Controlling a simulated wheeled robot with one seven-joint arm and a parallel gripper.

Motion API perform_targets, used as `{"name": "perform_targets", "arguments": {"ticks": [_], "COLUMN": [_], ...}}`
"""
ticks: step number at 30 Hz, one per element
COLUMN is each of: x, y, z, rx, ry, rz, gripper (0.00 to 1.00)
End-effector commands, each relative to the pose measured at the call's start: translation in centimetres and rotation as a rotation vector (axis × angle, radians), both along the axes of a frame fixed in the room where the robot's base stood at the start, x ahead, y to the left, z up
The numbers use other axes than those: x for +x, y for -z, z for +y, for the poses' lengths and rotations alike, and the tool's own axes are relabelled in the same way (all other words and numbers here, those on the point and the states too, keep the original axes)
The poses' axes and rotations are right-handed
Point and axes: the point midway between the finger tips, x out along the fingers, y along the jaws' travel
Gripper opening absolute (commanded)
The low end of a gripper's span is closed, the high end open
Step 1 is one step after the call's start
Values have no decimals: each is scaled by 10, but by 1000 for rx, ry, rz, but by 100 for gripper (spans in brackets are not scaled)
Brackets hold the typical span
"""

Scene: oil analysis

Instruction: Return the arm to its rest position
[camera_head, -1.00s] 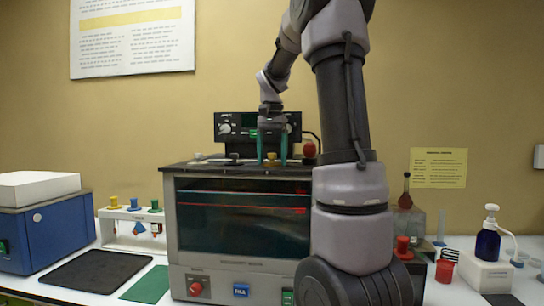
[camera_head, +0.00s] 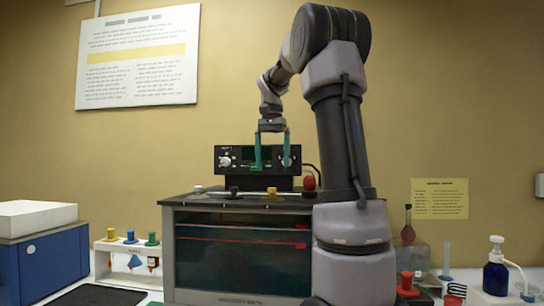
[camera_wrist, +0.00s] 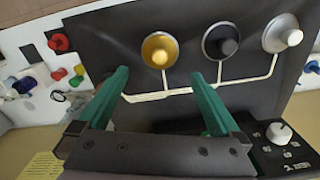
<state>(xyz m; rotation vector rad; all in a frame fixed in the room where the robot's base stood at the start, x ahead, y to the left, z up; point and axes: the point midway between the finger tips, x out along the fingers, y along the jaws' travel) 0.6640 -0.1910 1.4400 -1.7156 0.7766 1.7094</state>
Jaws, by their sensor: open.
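My gripper (camera_head: 272,152) is open, with two green fingers pointing down and apart. It is empty and hangs above the black top of the oil bath (camera_head: 245,203), in front of the control box (camera_head: 232,158). In the wrist view my gripper (camera_wrist: 158,105) also shows open, with nothing between its fingers. A yellow-gold knob (camera_wrist: 159,49), a dark knob (camera_wrist: 221,42) and a white knob (camera_wrist: 285,33) sit in a row on the bath top, joined by pale lines. My arm rises at the right of the bath and bends over toward it.
A blue box with a white lid (camera_head: 45,255) stands at the left. A white rack (camera_head: 128,258) with coloured knobs stands beside the bath. A flask (camera_head: 408,225), a red cup and a blue pump bottle (camera_head: 496,270) are at the right. The wall above is clear apart from posters.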

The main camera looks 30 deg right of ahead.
Motion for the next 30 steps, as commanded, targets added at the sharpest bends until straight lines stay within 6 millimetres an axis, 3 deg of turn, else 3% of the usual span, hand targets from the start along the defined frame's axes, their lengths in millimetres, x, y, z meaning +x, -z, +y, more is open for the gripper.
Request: {"name": "perform_targets", "arguments": {"ticks": [6, 20, 23, 30], "x": [0, -7, -26, -98], "y": [-11, -11, -8, 23], "z": [0, 4, 14, 67], "rx": [1, 6, 18, 50], "ry": [0, -21, -78, -294], "rz": [1, -16, -62, -284], "gripper": [100, 100, 100, 100]}}
